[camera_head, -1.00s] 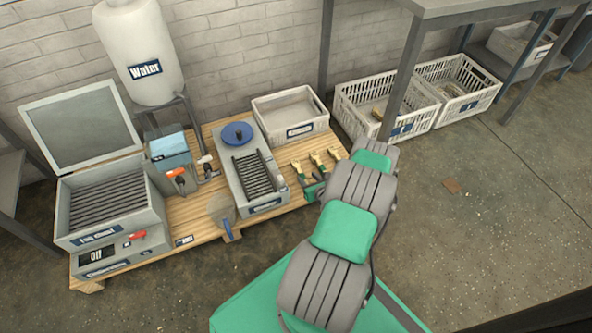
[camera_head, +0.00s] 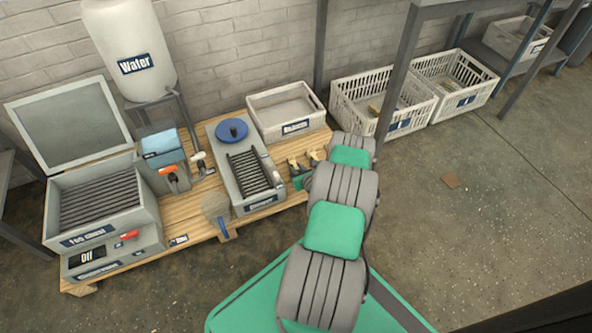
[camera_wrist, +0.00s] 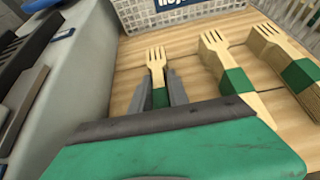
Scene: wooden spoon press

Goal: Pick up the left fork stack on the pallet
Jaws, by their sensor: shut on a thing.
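The left fork stack (camera_wrist: 156,60) is wooden with a green band, and its tines point away from my wrist camera. My gripper (camera_wrist: 162,92) is shut on it around the green band, with a dark finger on each side. The stack's lower end is hidden by my gripper. The stack appears low over the pallet (camera_wrist: 188,67); I cannot tell whether it touches the boards. In the head view, my gripper is mostly hidden behind my arm, at the pallet's right part (camera_head: 190,228).
A middle fork stack (camera_wrist: 216,46) and a right fork stack (camera_wrist: 268,40) lie to the right. A grey grill unit (camera_wrist: 85,65) stands close on the left. A white crate (camera_wrist: 190,12) is behind.

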